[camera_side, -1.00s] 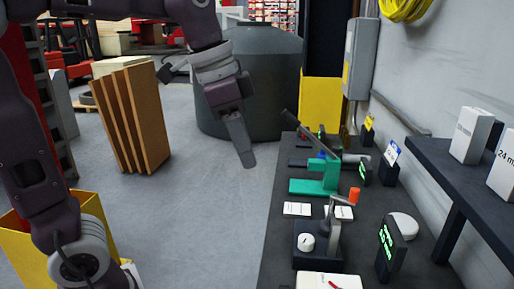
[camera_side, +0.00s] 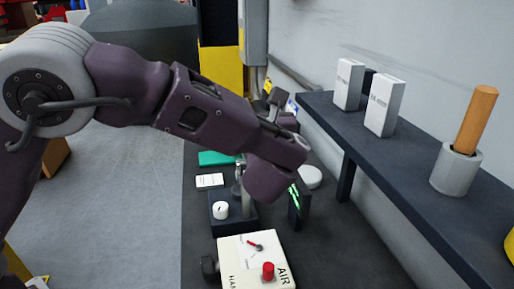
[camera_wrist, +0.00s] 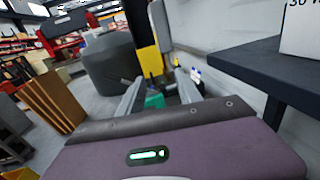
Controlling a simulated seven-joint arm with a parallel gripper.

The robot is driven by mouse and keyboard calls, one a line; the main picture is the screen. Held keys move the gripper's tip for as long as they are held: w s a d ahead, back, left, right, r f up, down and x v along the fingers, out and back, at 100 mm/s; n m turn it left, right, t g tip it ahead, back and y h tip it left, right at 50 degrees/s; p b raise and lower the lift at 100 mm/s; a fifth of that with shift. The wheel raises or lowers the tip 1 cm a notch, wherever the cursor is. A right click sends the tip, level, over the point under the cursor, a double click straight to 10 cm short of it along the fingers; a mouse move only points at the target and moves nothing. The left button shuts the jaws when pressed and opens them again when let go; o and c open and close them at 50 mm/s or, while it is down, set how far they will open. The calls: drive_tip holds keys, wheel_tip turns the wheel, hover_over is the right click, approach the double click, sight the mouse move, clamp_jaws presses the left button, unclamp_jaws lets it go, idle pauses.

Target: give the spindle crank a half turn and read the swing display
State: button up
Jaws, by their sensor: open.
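The crank stand has a dark base (camera_side: 232,222), a white knob (camera_side: 221,210) and a metal crank post (camera_side: 238,185). It is on the dark bench in the side view. My arm hides the top of the crank, including its orange grip. The dark display (camera_side: 298,205) with green characters stands upright just right of the stand, seen at a steep angle; I cannot read it. My arm crosses in front of both in the side view, its fingers hidden there. In the wrist view my gripper (camera_wrist: 160,92) is open, its two fingers apart with nothing visibly held.
A white box (camera_side: 257,262) with a red button stands at the bench front. A green piece (camera_side: 217,158) lies behind the crank stand, partly hidden. A dark shelf (camera_side: 400,170) with white boxes and a wooden-handled tool runs along the right wall. The floor at left is open.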

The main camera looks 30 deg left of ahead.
wheel_tip(320, 180, down, 14)
drive_tip(key=x, duration=0.7)
drive_tip(key=shift+a, duration=0.1)
clamp_jaws()
